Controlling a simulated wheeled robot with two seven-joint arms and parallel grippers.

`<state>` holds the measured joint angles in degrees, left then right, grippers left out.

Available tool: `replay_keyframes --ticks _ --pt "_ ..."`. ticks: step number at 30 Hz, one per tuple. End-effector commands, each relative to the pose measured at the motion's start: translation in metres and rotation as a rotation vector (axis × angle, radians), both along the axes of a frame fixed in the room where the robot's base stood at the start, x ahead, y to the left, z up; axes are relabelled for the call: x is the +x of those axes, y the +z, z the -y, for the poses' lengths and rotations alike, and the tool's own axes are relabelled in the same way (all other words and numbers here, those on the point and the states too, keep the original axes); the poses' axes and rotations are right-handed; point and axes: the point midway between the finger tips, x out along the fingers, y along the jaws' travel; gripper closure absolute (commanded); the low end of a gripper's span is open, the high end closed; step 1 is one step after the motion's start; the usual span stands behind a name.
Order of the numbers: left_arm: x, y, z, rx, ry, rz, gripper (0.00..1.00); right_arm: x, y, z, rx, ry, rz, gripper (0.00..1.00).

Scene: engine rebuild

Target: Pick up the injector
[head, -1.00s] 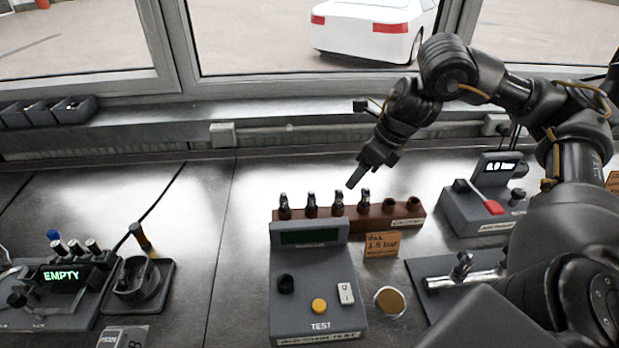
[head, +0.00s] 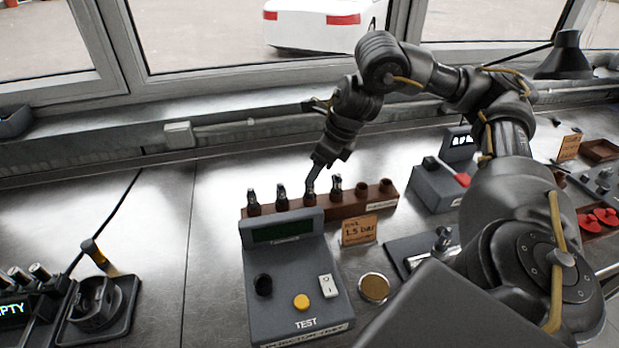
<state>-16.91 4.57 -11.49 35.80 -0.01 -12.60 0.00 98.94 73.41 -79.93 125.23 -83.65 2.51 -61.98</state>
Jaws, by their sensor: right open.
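Several small dark injectors stand upright in a brown rack (head: 350,206). They are the leftmost injector (head: 253,203), a second injector (head: 282,198), a third injector (head: 309,198) and a fourth injector (head: 336,188). The two rightmost rack holes are empty. My right gripper (head: 312,182) is open and points down at the top of the third injector. Its fingertips overlap that injector's top in the picture; I cannot tell whether they touch it. My left gripper is not in view.
A grey test box (head: 292,270) with a dark screen stands in front of the rack. An orange "1.5 bar" card (head: 359,230) and a round brass-coloured disc (head: 374,288) are to its right.

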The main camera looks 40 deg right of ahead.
Motion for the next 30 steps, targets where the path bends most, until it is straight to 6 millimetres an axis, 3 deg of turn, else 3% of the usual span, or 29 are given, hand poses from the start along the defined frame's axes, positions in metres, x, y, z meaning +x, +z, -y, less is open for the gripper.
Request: replay_keyframes --ticks 6,10,20,30 --pt "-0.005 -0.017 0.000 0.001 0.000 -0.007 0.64 0.008 -0.031 -0.005 0.001 0.000 -0.005 0.42" --pt "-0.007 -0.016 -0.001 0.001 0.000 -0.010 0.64 0.014 -0.042 -0.007 0.000 0.000 -0.005 0.42" --pt "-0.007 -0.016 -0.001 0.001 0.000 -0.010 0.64 0.016 -0.047 -0.008 0.000 -0.001 -0.001 0.42" --pt "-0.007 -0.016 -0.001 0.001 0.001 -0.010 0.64 0.016 -0.047 -0.008 0.000 -0.001 -0.001 0.87"
